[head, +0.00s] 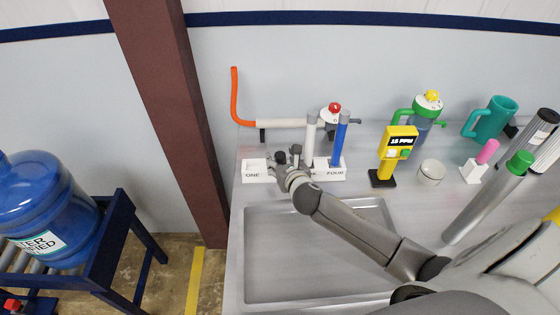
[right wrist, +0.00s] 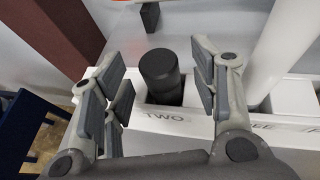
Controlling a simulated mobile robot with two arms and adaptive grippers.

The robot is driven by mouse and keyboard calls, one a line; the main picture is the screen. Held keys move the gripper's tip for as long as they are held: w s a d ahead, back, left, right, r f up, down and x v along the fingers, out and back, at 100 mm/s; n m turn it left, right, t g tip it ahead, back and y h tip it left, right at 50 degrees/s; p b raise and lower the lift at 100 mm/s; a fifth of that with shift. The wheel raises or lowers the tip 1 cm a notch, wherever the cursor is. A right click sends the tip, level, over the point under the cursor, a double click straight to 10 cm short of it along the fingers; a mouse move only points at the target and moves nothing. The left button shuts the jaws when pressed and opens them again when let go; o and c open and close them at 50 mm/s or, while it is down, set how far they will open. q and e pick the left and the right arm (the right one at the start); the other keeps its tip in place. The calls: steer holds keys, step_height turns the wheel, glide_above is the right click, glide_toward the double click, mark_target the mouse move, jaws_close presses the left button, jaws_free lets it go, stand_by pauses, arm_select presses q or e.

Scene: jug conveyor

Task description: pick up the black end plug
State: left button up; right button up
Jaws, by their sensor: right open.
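The black end plug (right wrist: 160,72) is a short dark cylinder standing upright in the slot marked TWO of the white rack (right wrist: 188,128). In the right wrist view it is between the two fingers of my right gripper (right wrist: 160,88), with gaps on both sides. In the head view my right gripper (head: 285,162) is over the rack between the labels ONE and FOUR, and the plug is hard to tell from the dark fingers there. The right gripper is open and holds nothing. My left gripper is not in view.
A white cylinder (head: 310,135) and a blue one (head: 339,140) stand upright just right of the right gripper. An orange-and-white pipe (head: 280,123) runs behind. A yellow meter (head: 397,145) stands further right. The sink basin (head: 290,260) in front is empty.

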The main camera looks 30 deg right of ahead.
steer(key=shift+w+d+f, duration=0.1)
steer(key=shift+w, duration=0.2)
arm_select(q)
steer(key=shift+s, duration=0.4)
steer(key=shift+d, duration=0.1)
arm_select(e)
steer(key=c, duration=1.1)
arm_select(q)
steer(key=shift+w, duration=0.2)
